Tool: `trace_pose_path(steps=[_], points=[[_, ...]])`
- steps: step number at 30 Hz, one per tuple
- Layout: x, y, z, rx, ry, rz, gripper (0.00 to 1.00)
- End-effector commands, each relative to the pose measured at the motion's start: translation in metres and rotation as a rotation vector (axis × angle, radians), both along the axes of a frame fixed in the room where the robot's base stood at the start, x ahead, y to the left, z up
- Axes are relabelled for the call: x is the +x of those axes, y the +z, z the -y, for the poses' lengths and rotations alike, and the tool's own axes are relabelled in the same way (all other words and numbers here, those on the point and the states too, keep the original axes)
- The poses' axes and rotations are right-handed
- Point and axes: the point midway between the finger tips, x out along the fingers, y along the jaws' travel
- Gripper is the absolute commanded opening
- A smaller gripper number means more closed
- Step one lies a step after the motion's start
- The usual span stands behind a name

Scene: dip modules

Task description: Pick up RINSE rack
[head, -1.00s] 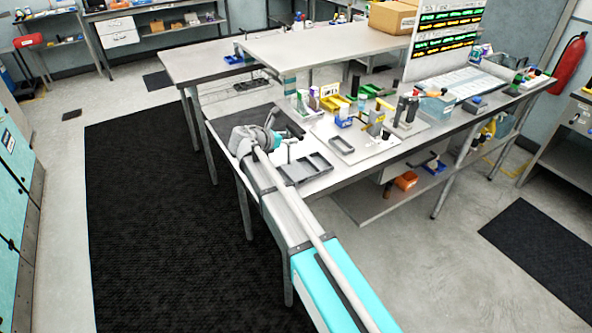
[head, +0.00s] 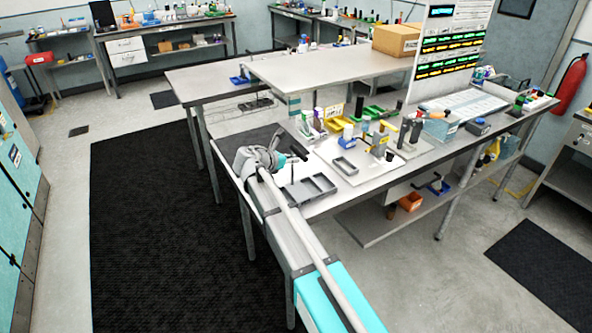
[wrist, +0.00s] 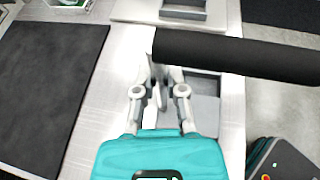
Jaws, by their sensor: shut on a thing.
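My gripper (head: 280,160) is over the front left part of the workbench, just left of a grey tray. In the wrist view my gripper (wrist: 158,92) has its fingers close together at the left end of a thick black bar (wrist: 240,55). The bar looks like a handle of the held thing and reaches right across the view. No RINSE label is readable, so I cannot tell for sure that this is the RINSE rack.
The grey tray (head: 312,187) lies on the bench to the right of the gripper. A smaller grey tray (head: 344,166) lies beyond it on a pale board. Bottles and coloured bins stand farther back. A dark mat (wrist: 45,90) lies on the bench at left.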

Motion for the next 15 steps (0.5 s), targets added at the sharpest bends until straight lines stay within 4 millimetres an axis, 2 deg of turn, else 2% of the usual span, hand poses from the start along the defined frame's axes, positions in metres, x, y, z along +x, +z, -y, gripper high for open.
trace_pose_path(steps=[8,15], points=[[0.000,0.010,0.000,-0.001,0.000,0.001,0.00],[0.000,0.028,0.000,-0.001,0.000,0.000,0.00]])
